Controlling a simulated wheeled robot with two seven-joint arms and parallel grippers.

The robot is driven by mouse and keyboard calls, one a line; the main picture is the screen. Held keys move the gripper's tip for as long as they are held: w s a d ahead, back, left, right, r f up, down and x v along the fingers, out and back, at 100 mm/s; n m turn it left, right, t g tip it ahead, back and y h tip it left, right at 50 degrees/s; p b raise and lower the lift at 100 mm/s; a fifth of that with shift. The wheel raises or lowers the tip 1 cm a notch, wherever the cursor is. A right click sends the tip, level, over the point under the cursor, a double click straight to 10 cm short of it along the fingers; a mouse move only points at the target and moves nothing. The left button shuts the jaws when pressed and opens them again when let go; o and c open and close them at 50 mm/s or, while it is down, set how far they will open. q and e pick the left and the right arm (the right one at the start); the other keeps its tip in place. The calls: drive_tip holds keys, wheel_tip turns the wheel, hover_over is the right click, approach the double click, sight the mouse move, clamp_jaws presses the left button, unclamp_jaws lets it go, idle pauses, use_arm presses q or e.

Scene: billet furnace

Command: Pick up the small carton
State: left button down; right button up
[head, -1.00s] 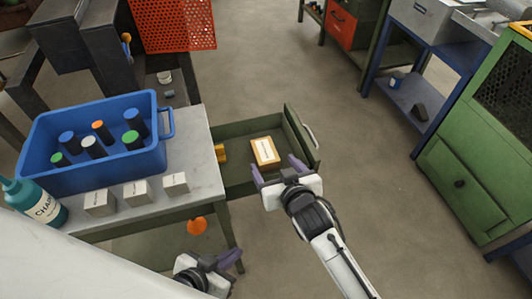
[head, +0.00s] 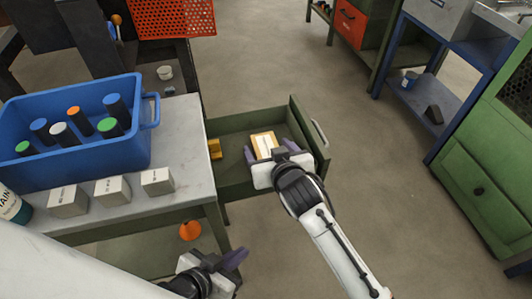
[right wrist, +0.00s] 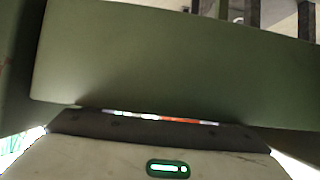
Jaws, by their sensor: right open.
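A small tan carton (head: 263,141) with a white label lies in the pulled-out green drawer (head: 228,126) in the head view. My right gripper (head: 268,151) is open over the drawer, its purple fingers on either side of the carton's near part. I cannot tell whether they touch it. The right wrist view shows mostly a green panel (right wrist: 160,60), and the carton is not seen there. My left gripper (head: 233,260) is low in the head view, in front of the workbench and away from the carton; its jaw opening is unclear.
The grey bench top (head: 185,130) holds a blue crate (head: 135,150) of capped cylinders, white boxes (head: 113,190) and a teal bottle (head: 12,207). Open floor lies right of the drawer.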

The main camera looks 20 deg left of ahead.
drive_tip(key=shift+s+r, duration=0.1)
drive_tip(key=c, duration=1.2)
drive_tip(key=shift+r, duration=0.15)
drive_tip(key=shift+c, duration=1.1)
